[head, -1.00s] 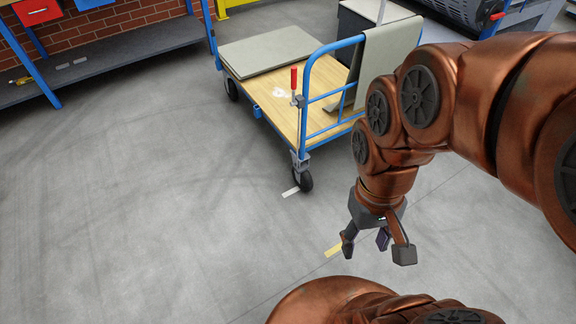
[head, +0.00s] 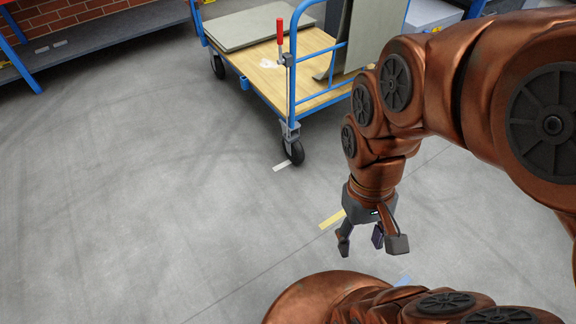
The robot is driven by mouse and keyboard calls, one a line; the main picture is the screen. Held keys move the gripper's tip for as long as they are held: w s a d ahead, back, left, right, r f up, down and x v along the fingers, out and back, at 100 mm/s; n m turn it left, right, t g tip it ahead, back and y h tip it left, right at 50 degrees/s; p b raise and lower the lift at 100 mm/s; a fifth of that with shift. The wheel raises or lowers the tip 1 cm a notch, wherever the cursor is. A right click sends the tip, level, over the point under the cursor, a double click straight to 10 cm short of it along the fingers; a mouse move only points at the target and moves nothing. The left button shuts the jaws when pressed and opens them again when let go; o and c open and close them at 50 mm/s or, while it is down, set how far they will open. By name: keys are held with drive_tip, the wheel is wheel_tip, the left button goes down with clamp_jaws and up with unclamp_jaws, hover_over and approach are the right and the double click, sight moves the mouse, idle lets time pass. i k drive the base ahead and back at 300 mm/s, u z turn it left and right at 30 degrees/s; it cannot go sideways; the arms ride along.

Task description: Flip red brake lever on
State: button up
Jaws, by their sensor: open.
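The red brake lever (head: 280,32) stands upright on the near corner post of a blue-framed cart (head: 262,84) with a wooden deck, at the top middle of the head view. Its lower end meets a grey bracket on the blue post. My gripper (head: 371,244) hangs pointing down over the bare floor, to the right of and nearer than the cart. It is open and empty, well apart from the lever. My copper-coloured arm covers the cart's right side.
Grey sheets (head: 258,24) lie on the cart deck, and another grey sheet (head: 372,32) leans at the handle end. A black caster (head: 294,152) is under the near corner. A shelf (head: 110,40) runs along the brick wall. The floor at left and centre is clear.

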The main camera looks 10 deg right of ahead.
sight(279, 20)
drive_tip(key=k, duration=0.6)
drive_tip(key=u, duration=1)
drive_tip(key=i, duration=1.4)
drive_tip(key=z, duration=0.25)
